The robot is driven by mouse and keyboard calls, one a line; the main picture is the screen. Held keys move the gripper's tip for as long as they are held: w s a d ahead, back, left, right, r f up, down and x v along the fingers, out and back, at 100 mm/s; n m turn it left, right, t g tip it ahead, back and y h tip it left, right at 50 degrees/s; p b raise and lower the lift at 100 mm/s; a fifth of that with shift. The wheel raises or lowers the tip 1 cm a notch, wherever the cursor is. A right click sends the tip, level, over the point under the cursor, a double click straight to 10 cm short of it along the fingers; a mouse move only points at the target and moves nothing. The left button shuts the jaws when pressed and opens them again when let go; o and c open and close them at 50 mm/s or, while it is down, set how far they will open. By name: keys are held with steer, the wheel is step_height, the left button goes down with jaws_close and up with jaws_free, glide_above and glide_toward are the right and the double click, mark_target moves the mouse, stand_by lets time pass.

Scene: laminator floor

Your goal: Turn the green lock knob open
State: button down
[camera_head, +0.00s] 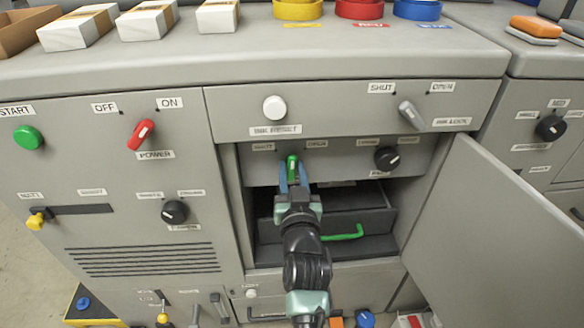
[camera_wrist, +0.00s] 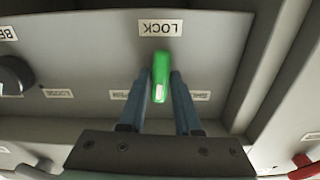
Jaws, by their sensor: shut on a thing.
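The green lock knob (camera_head: 292,168) is on the recessed panel inside the opened bay, below labels reading SHUT and OPEN. My gripper (camera_head: 293,183) reaches into the bay with its blue fingers on either side of the knob. In the wrist view, which is upside down, the green knob (camera_wrist: 161,78) stands between the two fingers of my gripper (camera_wrist: 163,90), near the LOCK label (camera_wrist: 161,28). My gripper is shut on the knob. The knob's bar looks close to upright in the head view; its exact setting is hard to tell.
A black knob (camera_head: 387,159) is to the right on the same panel. Below are dark drawers (camera_head: 345,200) and a green handle (camera_head: 343,233). The open door (camera_head: 495,225) stands at the right of the bay. A grey ink-lock lever (camera_head: 411,114) and white button (camera_head: 274,107) are above.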

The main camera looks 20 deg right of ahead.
steer(key=m+p, duration=0.1)
steer(key=m, duration=0.3)
steer(key=shift+m, duration=0.3)
steer(key=shift+m+p, duration=0.5)
steer(key=shift+m, duration=1.1)
steer(key=c, duration=0.6)
jaws_free()
steer(key=p+v, duration=0.4)
steer(key=v, duration=0.9)
steer(key=shift+p, duration=0.35)
